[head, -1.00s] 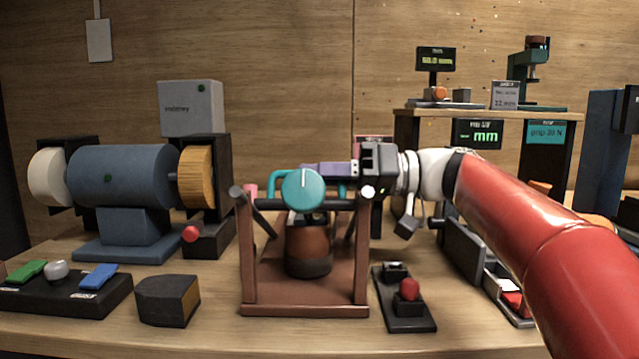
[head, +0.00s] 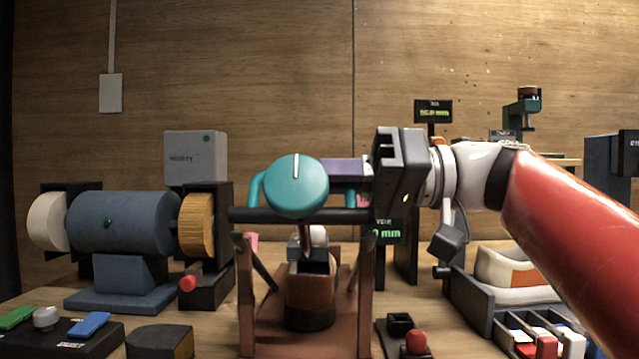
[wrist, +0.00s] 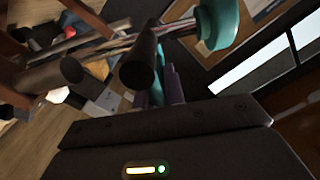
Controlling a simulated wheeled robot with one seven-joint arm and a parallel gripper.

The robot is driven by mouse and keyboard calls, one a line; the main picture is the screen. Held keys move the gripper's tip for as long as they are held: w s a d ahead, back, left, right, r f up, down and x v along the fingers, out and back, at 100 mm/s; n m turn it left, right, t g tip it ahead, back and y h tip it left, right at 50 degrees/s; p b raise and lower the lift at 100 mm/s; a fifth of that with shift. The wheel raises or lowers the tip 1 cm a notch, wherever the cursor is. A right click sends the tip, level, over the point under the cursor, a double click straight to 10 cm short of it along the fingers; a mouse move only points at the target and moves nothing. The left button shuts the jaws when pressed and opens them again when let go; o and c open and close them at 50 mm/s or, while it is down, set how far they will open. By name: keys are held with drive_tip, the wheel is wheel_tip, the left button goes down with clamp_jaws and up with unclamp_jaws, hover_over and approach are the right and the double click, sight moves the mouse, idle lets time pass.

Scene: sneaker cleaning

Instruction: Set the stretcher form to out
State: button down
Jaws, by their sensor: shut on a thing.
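The stretcher is a brown wooden stand (head: 245,300) with a black crossbar (head: 340,215), a round teal knob (head: 296,187) with a white mark pointing up, and a teal handle (head: 257,190) behind the knob. A brown shoe-shaped piece (head: 308,290) sits low between the posts, under a metal shaft. My gripper (head: 345,170) reaches in from the right, and its purple fingers are shut on the right part of the handle, which they mostly hide. The wrist view shows teal between the fingers (wrist: 165,88) and the knob (wrist: 218,22) beyond.
A blue polishing motor (head: 120,222) stands at left. A button panel (head: 60,340) and a dark block (head: 160,342) lie front left. A red-button box (head: 415,342) is right of the stand. A grey rack (head: 475,305) and a white-and-orange shoe (head: 515,275) are further right.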

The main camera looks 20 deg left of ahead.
drive_tip(key=shift+s+r, duration=0.15)
drive_tip(key=c, duration=1.5)
unclamp_jaws()
drive_tip(key=shift+s, duration=0.1)
drive_tip(key=shift+d, duration=0.15)
drive_tip(key=shift+w+d, duration=0.2)
drive_tip(key=shift+d, duration=0.15)
drive_tip(key=v, duration=0.7)
